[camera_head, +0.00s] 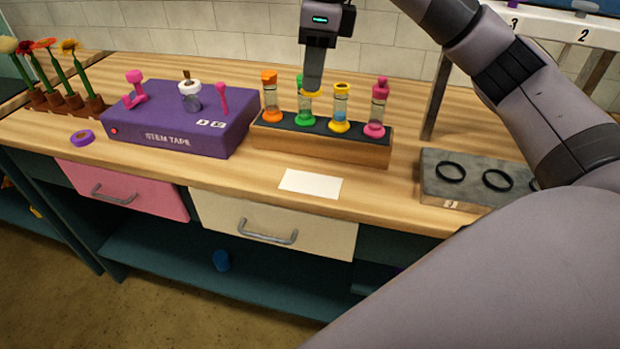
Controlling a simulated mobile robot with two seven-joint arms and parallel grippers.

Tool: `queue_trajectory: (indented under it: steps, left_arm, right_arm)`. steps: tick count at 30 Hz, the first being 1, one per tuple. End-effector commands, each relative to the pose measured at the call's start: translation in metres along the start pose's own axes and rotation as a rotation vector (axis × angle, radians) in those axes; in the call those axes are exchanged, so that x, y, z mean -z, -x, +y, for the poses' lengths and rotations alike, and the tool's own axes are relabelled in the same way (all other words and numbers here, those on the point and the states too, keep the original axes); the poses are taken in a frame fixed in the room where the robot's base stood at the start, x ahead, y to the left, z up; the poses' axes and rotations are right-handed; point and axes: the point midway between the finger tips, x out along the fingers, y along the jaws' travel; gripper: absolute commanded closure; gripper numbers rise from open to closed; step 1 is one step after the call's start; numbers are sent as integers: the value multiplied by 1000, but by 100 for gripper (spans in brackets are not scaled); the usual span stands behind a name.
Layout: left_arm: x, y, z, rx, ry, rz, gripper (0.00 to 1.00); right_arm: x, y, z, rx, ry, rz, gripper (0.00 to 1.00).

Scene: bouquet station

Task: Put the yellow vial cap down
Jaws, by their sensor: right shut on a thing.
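My right gripper (313,82) comes down from above, over the vial rack (320,150). It is shut, with a small piece of the yellow vial cap (313,93) showing at its fingertips, in front of the green vial (304,112). The yellow vial (340,112) stands upright in the rack just right of the gripper, with blue content and a yellow rim at its top. The gripper hides part of the green vial. My left gripper is out of view.
An orange vial (270,102) and a pink vial (376,112) stand in the same rack. A white card (311,184) lies in front of it. The purple stem tape box (180,130) is left; a grey block with black rings (435,185) is right. Bare wood surrounds the card.

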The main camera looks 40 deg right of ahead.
Motion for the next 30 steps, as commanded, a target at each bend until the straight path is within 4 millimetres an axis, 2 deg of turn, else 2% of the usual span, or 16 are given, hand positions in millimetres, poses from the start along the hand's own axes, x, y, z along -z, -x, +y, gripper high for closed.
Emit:
queue_trajectory:
  steps: [5,15,18,26,30]
  left_arm:
    - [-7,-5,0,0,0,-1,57]
    - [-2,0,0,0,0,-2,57]
    - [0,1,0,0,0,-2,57]
    - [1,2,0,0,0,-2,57]
    - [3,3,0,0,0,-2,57]
  right_arm:
    - [4,-31,2,-5,-7,5,100]
    - [16,-118,6,-5,-6,7,100]
    - [18,-137,6,-3,-5,5,100]
    - [20,-162,7,-3,-5,4,100]
    - [23,-183,8,-4,-6,5,100]
